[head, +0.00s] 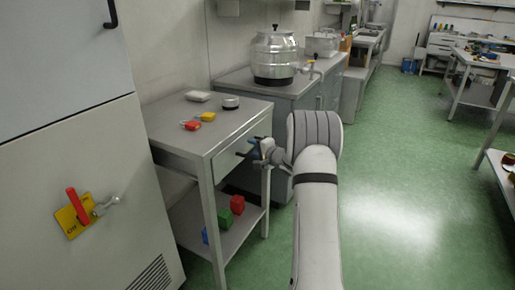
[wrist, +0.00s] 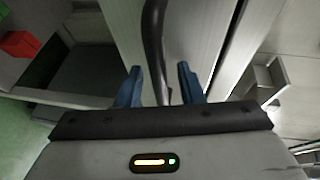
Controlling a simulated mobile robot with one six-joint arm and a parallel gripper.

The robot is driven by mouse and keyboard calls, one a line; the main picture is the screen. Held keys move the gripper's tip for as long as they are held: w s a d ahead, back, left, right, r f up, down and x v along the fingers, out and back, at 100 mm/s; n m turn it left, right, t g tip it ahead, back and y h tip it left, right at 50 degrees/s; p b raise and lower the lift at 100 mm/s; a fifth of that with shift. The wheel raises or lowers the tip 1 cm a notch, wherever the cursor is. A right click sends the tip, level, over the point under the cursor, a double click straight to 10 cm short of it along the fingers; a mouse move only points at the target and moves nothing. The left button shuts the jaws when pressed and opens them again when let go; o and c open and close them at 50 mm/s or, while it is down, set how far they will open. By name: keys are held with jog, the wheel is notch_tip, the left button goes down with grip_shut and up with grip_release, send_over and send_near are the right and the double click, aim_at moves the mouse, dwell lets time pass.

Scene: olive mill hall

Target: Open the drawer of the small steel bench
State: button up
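The small steel bench (head: 165,120) stands left of centre in the head view. Its drawer (head: 228,160) is under the top, on the side facing my arm, and looks flush with the frame. My gripper (head: 256,150) is at the drawer front and partly hides it. In the wrist view, the dark bar handle (wrist: 153,40) runs between the two blue fingertips of my gripper (wrist: 160,82). The fingers are apart, with a gap visible on each side of the handle. The drawer front (wrist: 192,30) lies behind it. The inside of the drawer is not visible.
On the bench top lie a red padlock (head: 191,125), a yellow padlock (head: 208,116), a round tin (head: 231,102) and a white box (head: 198,96). Coloured blocks, one red (head: 238,205), stand on the lower shelf.

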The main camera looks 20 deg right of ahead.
jog(key=shift+c, duration=0.3)
grip_shut()
